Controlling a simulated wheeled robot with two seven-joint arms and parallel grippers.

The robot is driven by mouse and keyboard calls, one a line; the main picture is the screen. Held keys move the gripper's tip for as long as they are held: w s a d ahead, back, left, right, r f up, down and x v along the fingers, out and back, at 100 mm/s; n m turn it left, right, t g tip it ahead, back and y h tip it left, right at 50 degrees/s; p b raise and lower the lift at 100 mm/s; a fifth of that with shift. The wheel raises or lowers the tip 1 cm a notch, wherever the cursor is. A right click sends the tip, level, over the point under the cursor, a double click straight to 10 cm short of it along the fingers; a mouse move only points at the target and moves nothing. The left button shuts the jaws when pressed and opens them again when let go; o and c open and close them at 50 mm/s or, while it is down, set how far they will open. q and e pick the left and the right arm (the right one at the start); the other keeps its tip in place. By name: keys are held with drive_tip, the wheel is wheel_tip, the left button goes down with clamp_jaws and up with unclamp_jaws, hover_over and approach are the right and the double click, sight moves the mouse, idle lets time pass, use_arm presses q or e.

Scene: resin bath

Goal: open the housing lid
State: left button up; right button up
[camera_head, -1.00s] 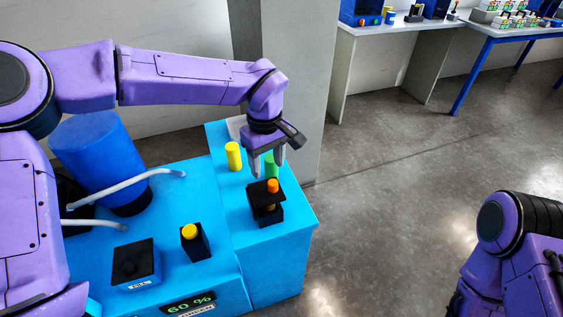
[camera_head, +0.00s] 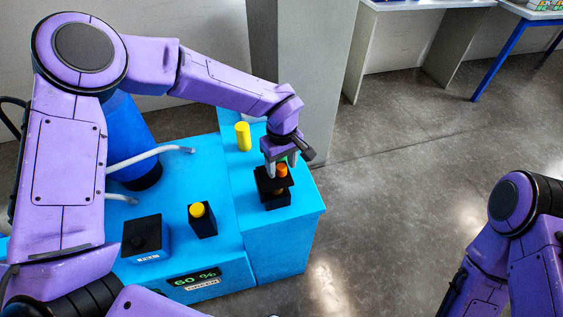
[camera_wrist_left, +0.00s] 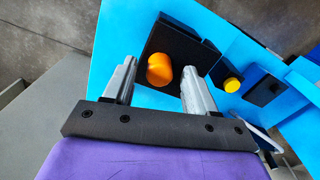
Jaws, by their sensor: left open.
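The housing (camera_head: 278,203) is a small black box on the right-hand blue block. Its lid (camera_head: 264,183) is a flat black plate with an upright orange knob (camera_head: 281,170) on top. In the left wrist view, the knob (camera_wrist_left: 159,70) stands on the black lid (camera_wrist_left: 181,46). My left gripper (camera_head: 280,163) is open and points down at the knob. In the left wrist view its fingers (camera_wrist_left: 160,72) are on either side of the knob, with visible gaps. Whether the fingertips reach below the knob's top is unclear. My right gripper is out of view.
A black box with a yellow button (camera_head: 197,210), a black-topped box (camera_head: 142,238) and a 60 % display (camera_head: 196,277) are left. Floor lies right.

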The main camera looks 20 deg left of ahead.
use_arm(q)
clamp_jaws()
drive_tip(key=shift+r, duration=0.1)
